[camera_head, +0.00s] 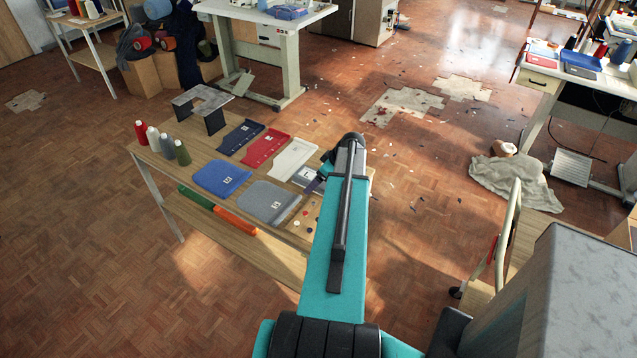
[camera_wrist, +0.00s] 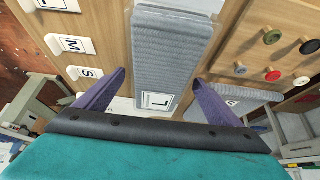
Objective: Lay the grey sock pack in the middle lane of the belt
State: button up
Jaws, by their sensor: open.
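A grey ribbed pack with a white label marked L (camera_wrist: 172,60) lies between my gripper's two purple fingers in the wrist view. My gripper (camera_wrist: 160,78) is open, with one finger on each side of the pack and a gap showing on both sides. In the head view my gripper (camera_head: 318,184) is over the right end of the wooden table, largely hidden by my arm. A small grey piece with a white label (camera_head: 306,176) shows beside it. I cannot make out a belt with lanes in either view.
The wooden table (camera_head: 151,158) carries flat navy (camera_head: 240,137), red (camera_head: 265,147), white (camera_head: 293,158), blue (camera_head: 222,178) and grey (camera_head: 267,202) pieces. Several thread cones (camera_head: 153,140) stand at its left. Loose buttons (camera_wrist: 272,74) lie close at right in the wrist view.

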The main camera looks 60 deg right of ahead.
jog(key=c, duration=1.3)
jog(key=shift+c, duration=0.2)
jog(key=shift+r, duration=0.15)
